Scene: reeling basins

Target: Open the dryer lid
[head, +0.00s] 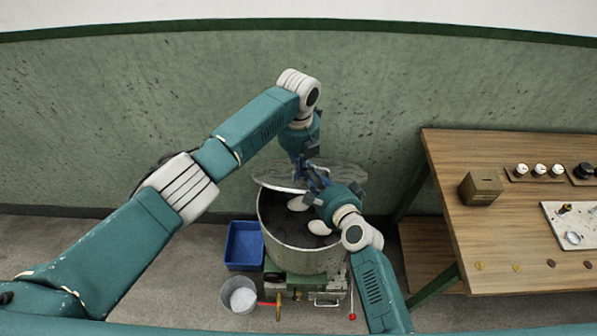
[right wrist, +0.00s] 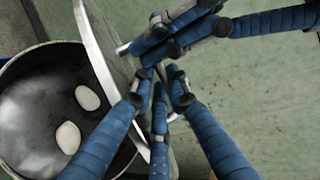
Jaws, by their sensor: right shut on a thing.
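The dryer (head: 300,258) is a round metal drum at the centre of the head view, its dark inside showing white oval pieces (head: 320,227). Its grey lid (head: 347,174) is raised and tilted at the back of the drum; in the right wrist view the lid (right wrist: 97,50) stands nearly edge-on. My right gripper (head: 313,188) is at the lid, its blue fingers (right wrist: 158,82) shut around the lid's metal handle, which they mostly hide. My left gripper (head: 301,172) is close beside it at the lid; its fingers also show in the right wrist view (right wrist: 165,35), overlapping the handle area.
A blue bin (head: 244,246) and a grey bucket (head: 239,295) with white contents stand on the floor left of the dryer. A wooden table (head: 500,235) at the right holds a small box (head: 480,188), cups and a white tray. A green wall is close behind.

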